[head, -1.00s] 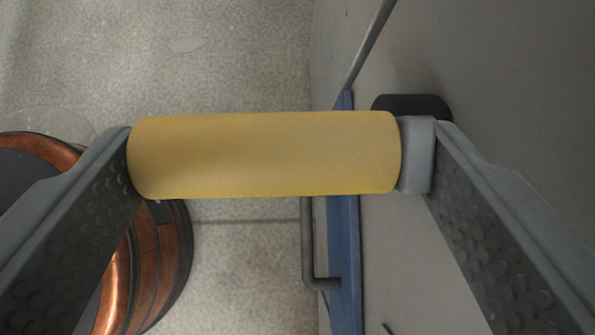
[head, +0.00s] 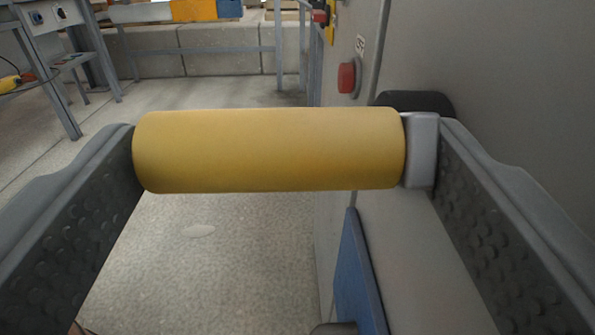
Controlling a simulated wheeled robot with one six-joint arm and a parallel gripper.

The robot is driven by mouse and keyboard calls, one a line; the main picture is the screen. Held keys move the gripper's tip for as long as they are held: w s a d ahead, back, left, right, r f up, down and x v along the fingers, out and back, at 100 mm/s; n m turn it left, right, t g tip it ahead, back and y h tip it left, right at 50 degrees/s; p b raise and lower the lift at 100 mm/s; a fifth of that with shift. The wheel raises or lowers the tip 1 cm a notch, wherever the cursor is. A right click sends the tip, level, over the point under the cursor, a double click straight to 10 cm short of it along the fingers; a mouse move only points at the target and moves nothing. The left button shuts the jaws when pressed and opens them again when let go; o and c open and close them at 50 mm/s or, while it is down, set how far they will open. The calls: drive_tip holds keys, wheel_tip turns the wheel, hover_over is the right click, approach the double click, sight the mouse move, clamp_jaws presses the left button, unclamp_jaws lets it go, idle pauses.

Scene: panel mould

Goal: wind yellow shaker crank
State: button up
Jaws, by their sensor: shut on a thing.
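The yellow crank handle (head: 268,150) is a smooth cylinder lying across the middle of the head view. My gripper (head: 272,152) is shut on it lengthwise, with one finger at its left end and the other at its right. A grey metal end piece (head: 420,150) of the crank sits between the yellow grip and the right finger. A dark rounded part (head: 418,102) shows behind it against the grey panel. The rest of the crank is hidden.
A grey panel wall (head: 500,60) fills the right side, with a red button (head: 347,77) and a blue part (head: 358,275) low on it. A workbench (head: 60,60) stands at the far left. A low concrete wall (head: 200,55) and a railing close the back. The floor (head: 190,260) between is clear.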

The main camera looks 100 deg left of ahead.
drive_tip(key=shift+s+d+f+g+y, duration=0.1)
drive_tip(key=shift+s+f+g+y, duration=0.2)
drive_tip(key=shift+f, duration=0.1)
drive_tip(key=o, duration=1.1)
drive_tip(key=shift+r, duration=0.1)
drive_tip(key=shift+w, duration=0.15)
drive_tip(key=shift+w+d, duration=0.15)
drive_tip(key=shift+d, duration=0.4)
drive_tip(key=v, duration=1.6)
drive_tip(key=shift+d, duration=0.1)
